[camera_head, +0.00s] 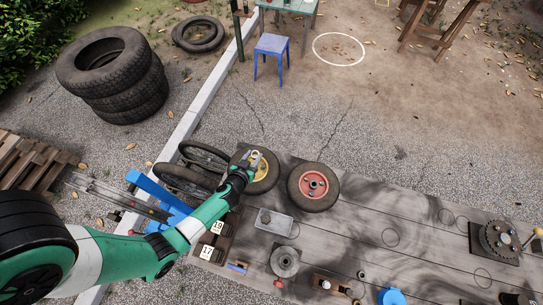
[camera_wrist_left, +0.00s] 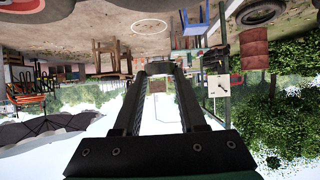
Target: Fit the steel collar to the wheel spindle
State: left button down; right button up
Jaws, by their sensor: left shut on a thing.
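My left gripper (camera_head: 248,160) reaches in from the left and is at the hub of the yellow-hubbed wheel (camera_head: 271,181). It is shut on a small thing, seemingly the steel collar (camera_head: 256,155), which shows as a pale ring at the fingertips. The gripper and arm hide part of this wheel, and I cannot tell whether the ring touches its spindle. In the left wrist view the fingers (camera_wrist_left: 160,68) close in on a small dark grey thing whose shape is unclear. A red-hubbed wheel (camera_head: 314,183) stands just to the right. My right gripper is not in view.
The wooden bench top (camera_head: 350,235) has free room right of the wheels. A grey box (camera_head: 273,222), a round metal part (camera_head: 285,262), a blue item (camera_head: 391,297) and a gear (camera_head: 498,240) sit on it. Spoked wheels (camera_head: 184,180) stand left of the gripper. Stacked tyres (camera_head: 118,85) lie beyond.

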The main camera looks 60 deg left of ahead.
pick_arm(q)
jog(key=shift+s+a+f, duration=0.5)
jog(key=shift+s+f, duration=0.15)
jog(key=shift+f, duration=0.2)
notch_tip(320, 180, down, 5)
jog(key=b, duration=0.4)
jog(key=shift+f, duration=0.1)
jog(key=shift+p, duration=0.65)
dwell(0.9)
